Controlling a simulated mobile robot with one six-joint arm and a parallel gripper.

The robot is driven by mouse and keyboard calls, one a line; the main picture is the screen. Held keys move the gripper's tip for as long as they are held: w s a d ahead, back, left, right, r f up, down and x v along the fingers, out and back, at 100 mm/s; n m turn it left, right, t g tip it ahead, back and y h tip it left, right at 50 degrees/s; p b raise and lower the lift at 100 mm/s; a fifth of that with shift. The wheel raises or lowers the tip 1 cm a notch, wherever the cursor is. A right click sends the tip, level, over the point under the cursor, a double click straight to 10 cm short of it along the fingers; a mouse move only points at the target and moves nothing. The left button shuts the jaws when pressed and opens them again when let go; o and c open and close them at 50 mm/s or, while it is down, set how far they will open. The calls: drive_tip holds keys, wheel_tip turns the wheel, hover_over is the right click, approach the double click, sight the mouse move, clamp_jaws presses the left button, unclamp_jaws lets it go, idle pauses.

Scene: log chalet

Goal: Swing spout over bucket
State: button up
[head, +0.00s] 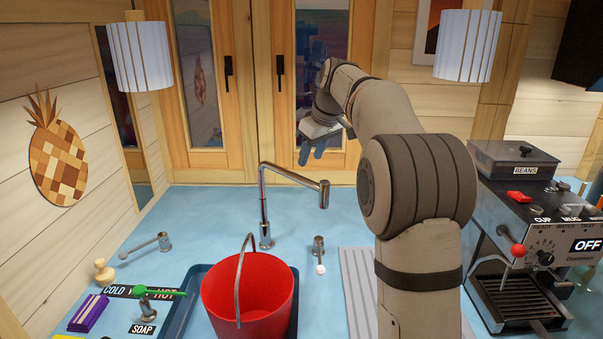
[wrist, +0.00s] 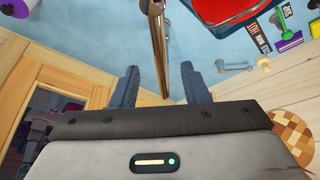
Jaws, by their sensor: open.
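The metal spout (head: 295,175) rises from its post behind the sink and slants to the right. Its tip (head: 323,194) is to the right of the red bucket (head: 248,300), not above it. The bucket sits in the blue sink basin, its handle upright. My gripper (head: 314,150) is open and empty, above and behind the spout tip in the head view. In the wrist view the spout (wrist: 156,45) runs down between the two fingers (wrist: 160,80); I cannot tell if it touches them. The bucket (wrist: 215,8) is partly visible at the top there.
A short lever (head: 319,250) stands right of the spout post, and another tap (head: 150,243) is at the left. A green-topped soap dispenser (head: 155,292) is left of the bucket. A coffee machine (head: 520,220) stands at right. Windows (head: 250,80) are behind the counter.

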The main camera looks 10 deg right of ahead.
sight(302, 177)
drive_tip(key=p+x, duration=0.1)
drive_tip(key=x, duration=0.6)
drive_tip(key=shift+w+a+f, duration=0.1)
drive_tip(key=shift+w+f, duration=0.1)
drive_tip(key=shift+f, duration=0.1)
clamp_jaws()
idle(0.4)
